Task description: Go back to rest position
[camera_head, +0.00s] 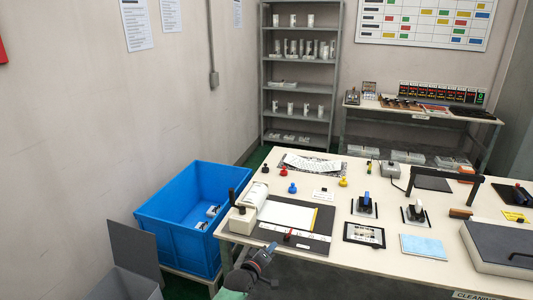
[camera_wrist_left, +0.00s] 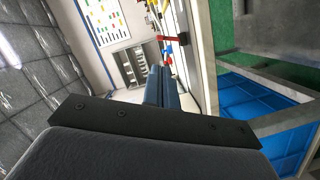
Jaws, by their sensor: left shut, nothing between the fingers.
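My left gripper (camera_head: 266,251) is in the lower middle of the head view, low at the front edge of the table (camera_head: 385,262). Its fingers are shut and empty. In the left wrist view the two blue-grey fingers (camera_wrist_left: 160,88) lie together, with the table edge and a red piece beyond them. The black panel with the white sheet (camera_head: 288,213) lies on the table just behind the gripper, apart from it. My right gripper is not in view.
A blue bin (camera_head: 170,212) stands left of the table, with a grey open box (camera_head: 135,270) below it. Switches, coloured knobs, a light blue cloth (camera_head: 423,247) and a grey case (camera_head: 500,248) occupy the tabletop. A metal shelf (camera_head: 265,70) stands behind.

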